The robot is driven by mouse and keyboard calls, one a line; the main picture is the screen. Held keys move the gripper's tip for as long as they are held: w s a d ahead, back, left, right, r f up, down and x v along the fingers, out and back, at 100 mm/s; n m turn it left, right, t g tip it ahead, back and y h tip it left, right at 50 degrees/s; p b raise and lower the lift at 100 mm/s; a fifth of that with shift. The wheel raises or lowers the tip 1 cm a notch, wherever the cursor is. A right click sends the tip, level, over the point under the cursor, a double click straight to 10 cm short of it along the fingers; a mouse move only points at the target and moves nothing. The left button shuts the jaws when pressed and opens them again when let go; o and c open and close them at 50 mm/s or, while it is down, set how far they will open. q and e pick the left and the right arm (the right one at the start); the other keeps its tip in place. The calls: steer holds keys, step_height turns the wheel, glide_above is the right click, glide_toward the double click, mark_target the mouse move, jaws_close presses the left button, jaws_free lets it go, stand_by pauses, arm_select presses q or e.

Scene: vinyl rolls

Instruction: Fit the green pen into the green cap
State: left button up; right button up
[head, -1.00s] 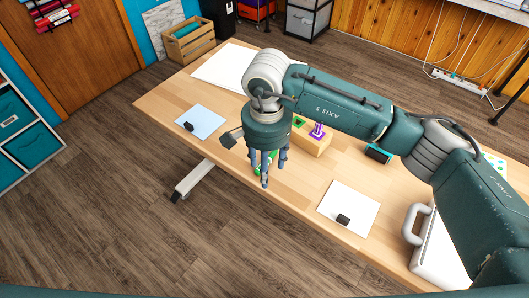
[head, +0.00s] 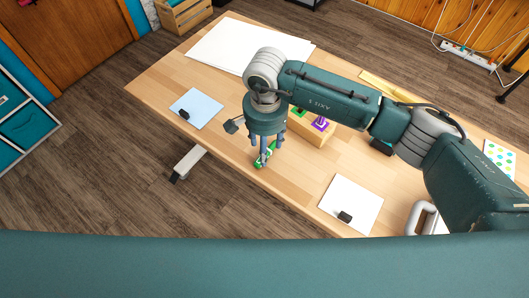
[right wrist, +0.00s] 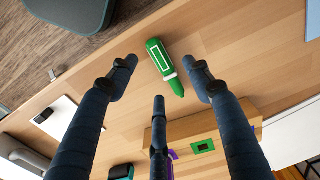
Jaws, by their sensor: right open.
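The green pen (right wrist: 160,58) lies on the table near its front edge, with a white band and a green tip that points toward the wooden block. It also shows in the head view (head: 265,156), partly behind the fingers. My right gripper (right wrist: 160,80) is open and empty, pointing down over the pen, with fingers spread on either side. In the head view the right gripper (head: 266,148) hangs from the arm coming from the right. A green square (right wrist: 203,146), seemingly the green cap's spot, is on top of the block. My left gripper is out of view.
The wooden block (head: 315,134) stands just beyond the pen and carries a purple piece (head: 320,124). A blue sheet (head: 197,109) and a white sheet (head: 351,205), each with a small black object, lie to the sides. Large white sheets (head: 235,45) lie at the back.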

steer(key=f, duration=0.1)
steer(key=f+p, duration=0.1)
steer(key=f, duration=0.1)
steer(key=shift+s+a+f, duration=0.15)
steer(key=shift+s+f, duration=0.1)
steer(key=shift+s, duration=0.05)
steer(key=shift+f, duration=0.3)
steer(key=shift+w, duration=0.1)
steer(key=shift+c, duration=0.8)
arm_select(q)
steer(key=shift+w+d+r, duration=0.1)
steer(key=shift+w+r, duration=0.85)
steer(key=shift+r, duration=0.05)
arm_select(e)
steer(key=c, duration=0.9)
steer(key=shift+c, duration=0.2)
step_height(320, 180, up, 19)
steer(key=b, duration=0.4)
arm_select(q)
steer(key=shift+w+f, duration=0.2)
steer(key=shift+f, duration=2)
arm_select(e)
steer(key=shift+r, duration=0.55)
